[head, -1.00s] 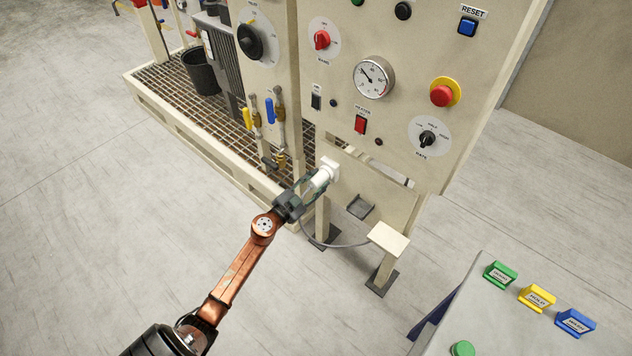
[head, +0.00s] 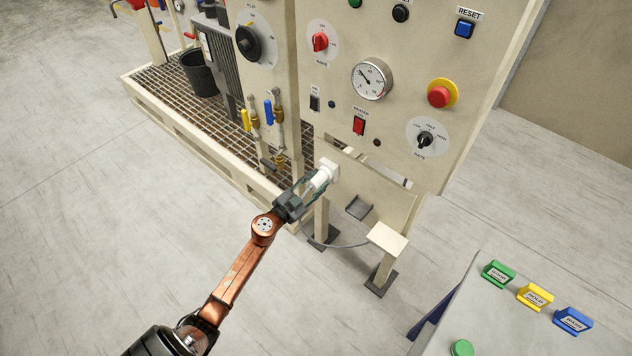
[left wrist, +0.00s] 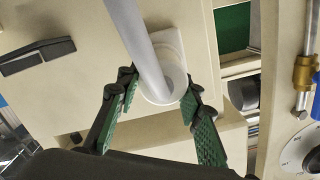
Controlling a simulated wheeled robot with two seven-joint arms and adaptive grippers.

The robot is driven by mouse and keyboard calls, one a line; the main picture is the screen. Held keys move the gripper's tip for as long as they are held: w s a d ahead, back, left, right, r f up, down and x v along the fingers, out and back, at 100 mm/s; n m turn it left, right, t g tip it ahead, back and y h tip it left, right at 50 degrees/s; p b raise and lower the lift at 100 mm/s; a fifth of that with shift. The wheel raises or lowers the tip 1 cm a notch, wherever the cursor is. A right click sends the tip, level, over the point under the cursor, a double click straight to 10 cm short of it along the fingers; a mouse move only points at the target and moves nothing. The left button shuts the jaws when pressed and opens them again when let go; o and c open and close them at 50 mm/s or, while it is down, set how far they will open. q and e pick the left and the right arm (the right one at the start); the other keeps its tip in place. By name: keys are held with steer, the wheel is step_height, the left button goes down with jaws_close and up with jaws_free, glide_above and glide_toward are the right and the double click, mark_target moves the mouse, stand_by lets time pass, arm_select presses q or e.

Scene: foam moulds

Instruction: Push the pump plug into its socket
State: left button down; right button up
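The white pump plug (head: 317,181) points up and right at the white socket (head: 328,167) on the cream panel. In the left wrist view the grey-white cable (left wrist: 140,45) runs down to the round white plug (left wrist: 164,86), which lies against the square socket plate (left wrist: 168,42). How deep the plug sits is hard to tell. My left gripper (head: 306,190) is around the plug; in the left wrist view its green-padded fingers (left wrist: 158,118) are spread, with a clear gap on the left and the right one close to the plug. My right gripper is not in view.
A small dark holder (head: 359,207) and a cream shelf (head: 388,239) are to the right of the plug. Valves with yellow and blue handles (head: 269,112) stand left of the socket. A grey table (head: 500,325) with coloured blocks is at lower right.

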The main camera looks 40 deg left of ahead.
arm_select(q)
steer(key=c, duration=1.3)
jaws_free()
steer(key=shift+o, duration=0.2)
steer(key=s, duration=1.2)
steer(key=shift+a+r, duration=0.25)
steer(key=shift+r, duration=0.15)
